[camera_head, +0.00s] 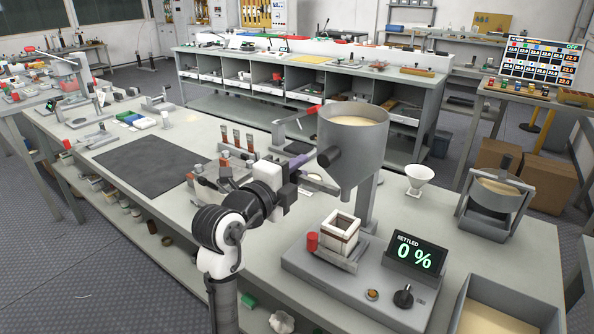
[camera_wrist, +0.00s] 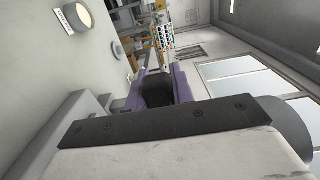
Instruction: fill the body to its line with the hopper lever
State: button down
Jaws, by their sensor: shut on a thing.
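The hopper (camera_head: 352,148) is a grey cylinder with a cone below, filled with pale sand, on a post at the right of the bench. Its lever has a black grip (camera_head: 329,157) on the left side. My gripper (camera_head: 306,162) reaches it from the left. In the wrist view the purple fingers close around the dark grip (camera_wrist: 157,93). The body (camera_head: 341,232), a white square open-topped tube, stands upright below the hopper outlet, beside a red clamp knob (camera_head: 312,242). Its inside looks empty from here. The display (camera_head: 414,256) reads "SETTLED 0 %".
A white funnel (camera_head: 418,178) and a sieve stand (camera_head: 494,200) are to the right. A sand bin (camera_head: 505,310) is at the front right, and a black control knob (camera_head: 403,296) is on the base. A dark mat (camera_head: 145,165) lies left of my arm.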

jog(key=shift+s+a+f+n+t+y+b, duration=0.3)
jog(key=shift+s+n+y+b, duration=0.15)
jog(key=shift+b, duration=0.6)
jog(key=shift+s+a+r+n+t+y+b, duration=0.2)
jog(key=shift+n+t+y, duration=0.1)
jog(key=shift+y, duration=0.2)
jog(key=shift+s+a+r+n+t+y+b, duration=0.15)
jog(key=shift+n+t+y+b, duration=0.1)
jog(key=shift+y, duration=0.2)
jog(key=c, duration=1.2)
grip_release()
